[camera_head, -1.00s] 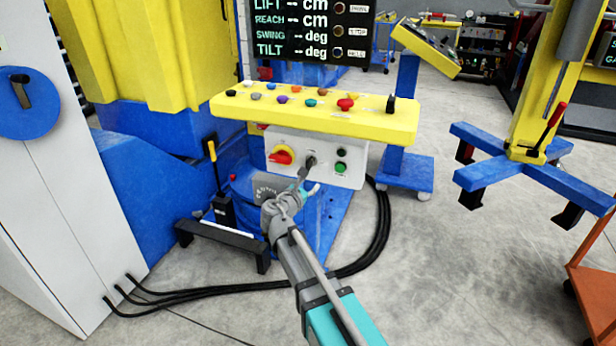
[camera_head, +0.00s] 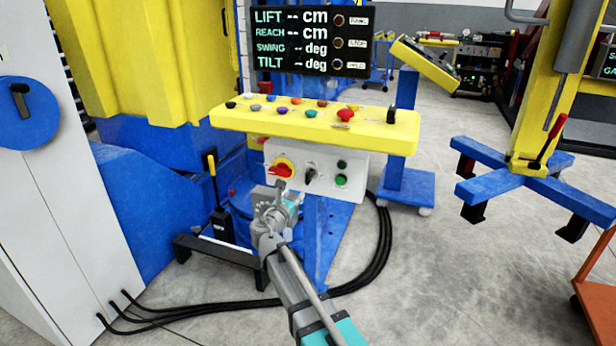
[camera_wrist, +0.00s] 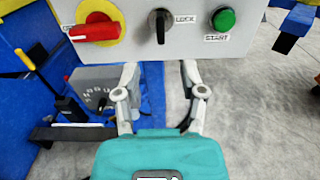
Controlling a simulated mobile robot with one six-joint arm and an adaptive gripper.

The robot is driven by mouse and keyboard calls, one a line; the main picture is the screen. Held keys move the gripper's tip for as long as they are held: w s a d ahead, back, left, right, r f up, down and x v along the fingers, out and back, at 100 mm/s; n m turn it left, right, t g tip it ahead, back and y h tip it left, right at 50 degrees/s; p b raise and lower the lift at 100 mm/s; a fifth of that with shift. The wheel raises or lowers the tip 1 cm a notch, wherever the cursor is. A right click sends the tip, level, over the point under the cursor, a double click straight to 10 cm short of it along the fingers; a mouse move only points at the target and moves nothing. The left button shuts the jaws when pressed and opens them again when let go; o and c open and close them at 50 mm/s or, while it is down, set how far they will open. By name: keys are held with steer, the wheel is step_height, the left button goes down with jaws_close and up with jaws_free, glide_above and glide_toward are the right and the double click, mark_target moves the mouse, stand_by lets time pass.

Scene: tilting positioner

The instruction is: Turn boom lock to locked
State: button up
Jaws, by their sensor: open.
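The lock switch (camera_wrist: 160,25) is a black knob on the light grey panel, with a LOCK label to its right. In the wrist view its lever stands about upright. It also shows in the head view (camera_head: 310,176), small, its angle hard to read. My gripper (camera_wrist: 159,72) is open and empty, its two fingers apart below the panel's lower edge, with the switch above and between them in the picture. In the head view my gripper (camera_head: 280,190) is in front of the panel's lower left part, clear of the black switch.
A red rotary handle on a yellow disc (camera_wrist: 97,28) is left of the switch; a green START button (camera_wrist: 223,19) is right. A yellow console (camera_head: 320,125) with several knobs overhangs the panel. A grey box (camera_wrist: 100,88) sits below left.

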mark_target(306, 177)
steer(key=x, duration=1.2)
steer(key=shift+w+d, duration=0.1)
steer(key=shift+w, duration=0.15)
jaws_close()
